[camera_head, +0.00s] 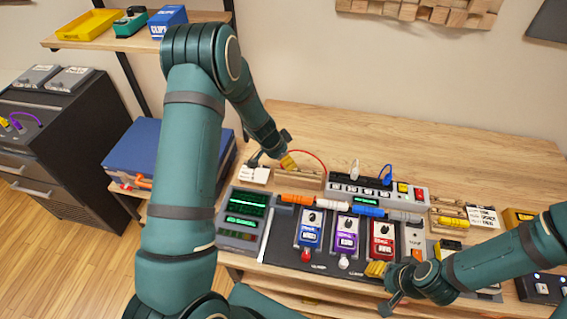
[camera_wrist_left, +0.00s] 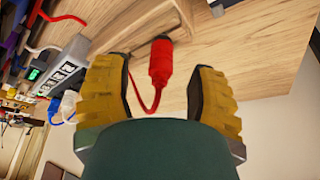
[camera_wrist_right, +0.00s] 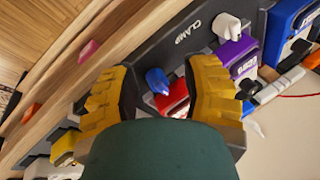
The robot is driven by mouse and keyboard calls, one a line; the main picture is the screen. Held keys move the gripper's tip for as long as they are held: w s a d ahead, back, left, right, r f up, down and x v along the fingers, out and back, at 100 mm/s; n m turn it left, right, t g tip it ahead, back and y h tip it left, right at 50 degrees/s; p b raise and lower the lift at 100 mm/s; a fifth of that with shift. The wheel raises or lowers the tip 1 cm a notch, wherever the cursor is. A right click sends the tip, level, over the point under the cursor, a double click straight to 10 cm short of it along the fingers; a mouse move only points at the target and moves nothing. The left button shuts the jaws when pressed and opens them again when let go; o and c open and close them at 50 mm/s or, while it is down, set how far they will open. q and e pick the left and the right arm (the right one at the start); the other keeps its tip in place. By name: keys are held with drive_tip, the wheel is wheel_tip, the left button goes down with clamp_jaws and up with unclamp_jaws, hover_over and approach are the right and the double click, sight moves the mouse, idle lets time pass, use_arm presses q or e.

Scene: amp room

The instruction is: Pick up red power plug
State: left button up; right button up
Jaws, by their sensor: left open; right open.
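The red power plug (camera_wrist_left: 160,62) shows in the left wrist view, with its red cable curling away below it. It lies between the two yellow fingers of my left gripper (camera_wrist_left: 160,92), which is open, with a gap on both sides. In the head view my left gripper (camera_head: 287,161) is at the wooden holder behind the pedals; the plug's body is hidden there, and the red cable (camera_head: 316,157) arcs to the right. My right gripper (camera_head: 376,269) is open and empty near the front edge of the pedal board.
A power strip (camera_head: 372,190) with a white plug (camera_head: 354,168) and a blue plug (camera_head: 387,173) stands right of the left gripper. Blue (camera_head: 310,229), purple (camera_head: 345,235) and red (camera_head: 382,240) pedals sit in front. The bench (camera_head: 440,150) behind is clear.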

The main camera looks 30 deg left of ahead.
use_arm(q)
drive_tip(key=shift+x, duration=1)
clamp_jaws()
